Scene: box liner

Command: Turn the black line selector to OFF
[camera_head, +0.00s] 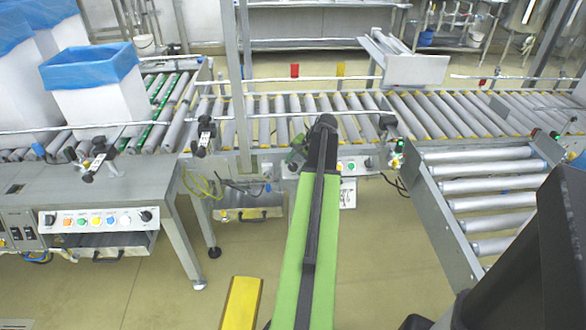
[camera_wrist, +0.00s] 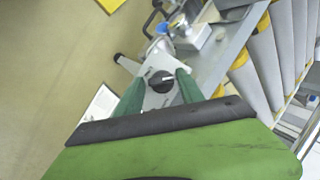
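In the wrist view a round black selector (camera_wrist: 160,82) with a pale pointer mark sits on a light panel (camera_wrist: 151,101). The mark points toward the right of the picture. My gripper (camera_wrist: 161,86) has its two green fingers apart, one on each side of the selector. I cannot tell whether either finger touches it. In the head view my gripper (camera_head: 297,153) is at the left end of the small control panel (camera_head: 359,166) under the middle conveyor, and my arm hides part of that panel. No OFF lettering is readable.
A second panel (camera_head: 100,220) with coloured buttons and black knobs is at the left. A white box with a blue liner (camera_head: 92,68) stands on the left rollers. A roller branch (camera_head: 483,190) is at the right. A white sign (camera_head: 348,193) hangs below the middle panel.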

